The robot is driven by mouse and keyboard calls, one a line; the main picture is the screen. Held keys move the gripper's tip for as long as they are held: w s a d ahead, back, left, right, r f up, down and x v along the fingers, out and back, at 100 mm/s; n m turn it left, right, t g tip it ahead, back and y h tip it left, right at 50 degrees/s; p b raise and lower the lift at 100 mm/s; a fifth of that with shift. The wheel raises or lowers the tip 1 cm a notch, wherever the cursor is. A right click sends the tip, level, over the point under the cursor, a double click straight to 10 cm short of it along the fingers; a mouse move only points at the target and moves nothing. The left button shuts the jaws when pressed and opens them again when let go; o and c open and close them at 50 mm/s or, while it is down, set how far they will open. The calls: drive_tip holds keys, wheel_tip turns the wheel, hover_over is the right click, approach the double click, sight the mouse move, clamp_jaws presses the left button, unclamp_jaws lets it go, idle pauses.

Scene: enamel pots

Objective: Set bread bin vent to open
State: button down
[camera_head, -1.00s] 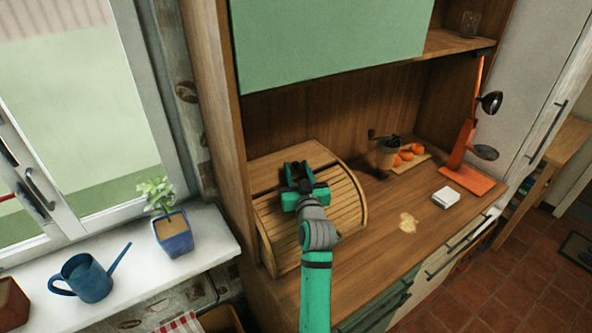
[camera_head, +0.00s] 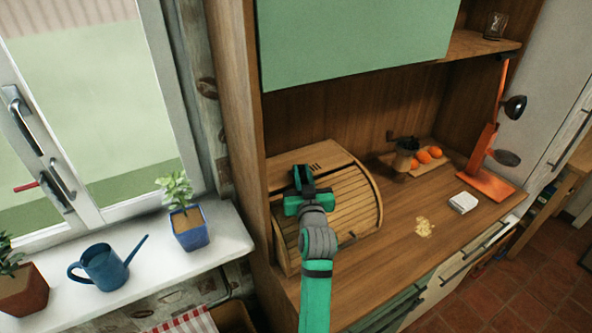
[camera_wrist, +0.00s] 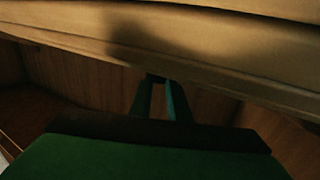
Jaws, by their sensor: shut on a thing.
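The bread bin (camera_head: 352,206) is a wooden roll-top box on the counter, with its slatted front down. A few short dark vent slots (camera_head: 316,167) show on its flat top. My gripper (camera_head: 303,172) is over the top, just left of these slots. Its fingers are close together, shut on a small part at the vent that they hide. In the wrist view the fingertips (camera_wrist: 160,78) meet at the edge of a pale wooden surface. I cannot tell from the slots how far the vent is open.
A green cabinet door (camera_head: 355,40) hangs above the bin. A grinder (camera_head: 405,155), oranges (camera_head: 430,154), an orange lamp (camera_head: 485,160), a white box (camera_head: 463,203) and crumbs (camera_head: 424,227) are on the counter. A potted plant (camera_head: 188,228) and watering can (camera_head: 104,267) stand on the sill.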

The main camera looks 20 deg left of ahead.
drive_tip(key=c, duration=1.7)
unclamp_jaws()
drive_tip(key=shift+o, duration=0.2)
drive_tip(key=v, duration=1)
drive_tip(key=shift+s+d, duration=0.2)
drive_tip(key=shift+s, duration=0.15)
